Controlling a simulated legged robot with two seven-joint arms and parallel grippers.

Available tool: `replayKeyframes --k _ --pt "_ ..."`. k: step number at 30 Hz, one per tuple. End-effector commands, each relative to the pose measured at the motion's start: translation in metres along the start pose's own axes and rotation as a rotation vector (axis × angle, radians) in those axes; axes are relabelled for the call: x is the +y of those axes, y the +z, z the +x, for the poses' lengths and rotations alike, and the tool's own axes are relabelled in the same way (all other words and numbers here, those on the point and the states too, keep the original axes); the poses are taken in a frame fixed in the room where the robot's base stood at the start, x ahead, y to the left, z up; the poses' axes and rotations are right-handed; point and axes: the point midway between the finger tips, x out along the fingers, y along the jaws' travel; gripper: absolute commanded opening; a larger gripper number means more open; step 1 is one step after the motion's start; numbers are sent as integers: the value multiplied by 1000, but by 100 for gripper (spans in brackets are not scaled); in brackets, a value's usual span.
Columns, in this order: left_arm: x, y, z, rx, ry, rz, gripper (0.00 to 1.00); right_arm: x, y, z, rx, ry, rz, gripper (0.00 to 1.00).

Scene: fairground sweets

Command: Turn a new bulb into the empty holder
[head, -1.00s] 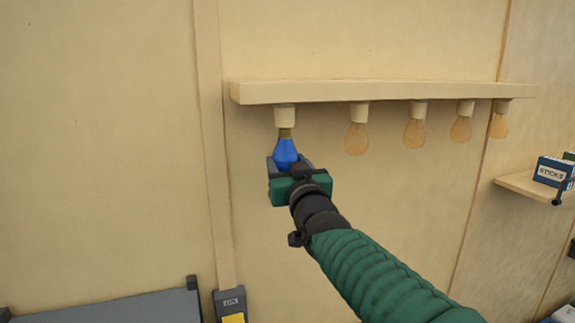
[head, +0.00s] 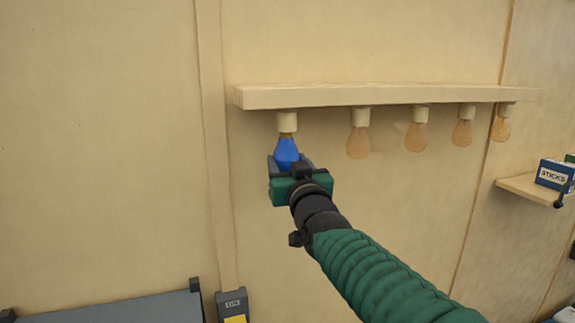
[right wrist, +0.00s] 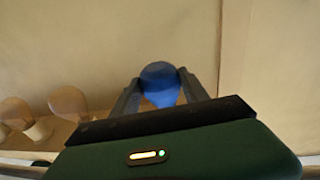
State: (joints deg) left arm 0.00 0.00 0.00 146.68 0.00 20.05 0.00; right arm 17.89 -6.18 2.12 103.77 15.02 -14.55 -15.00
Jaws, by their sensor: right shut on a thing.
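A blue bulb (head: 287,151) is upright in my right gripper (head: 289,166), its metal base up at the mouth of the leftmost cream holder (head: 287,121). The base sits right under or partly inside the holder; I cannot tell how deep. In the right wrist view the blue bulb (right wrist: 160,84) is between the two dark fingers of my right gripper (right wrist: 161,92), which are shut on it. The holder is hidden in that view. My left gripper is not in view.
The holder hangs under a wooden rail (head: 390,95) on the wall. Several amber bulbs (head: 358,142) hang from holders to its right. A small shelf (head: 527,188) with a blue sticks box (head: 553,173) is at far right. A switch box (head: 232,304) is at lower left.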

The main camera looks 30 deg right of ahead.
Motion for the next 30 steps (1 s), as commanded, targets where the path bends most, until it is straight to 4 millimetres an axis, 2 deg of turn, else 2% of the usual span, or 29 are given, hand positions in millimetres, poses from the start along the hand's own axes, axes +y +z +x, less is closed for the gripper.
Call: replayKeyframes --k 17,30 --pt "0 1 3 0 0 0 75 1 0 1 0 0 0 29" --pt "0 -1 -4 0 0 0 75 1 -11 2 1 0 1 29"
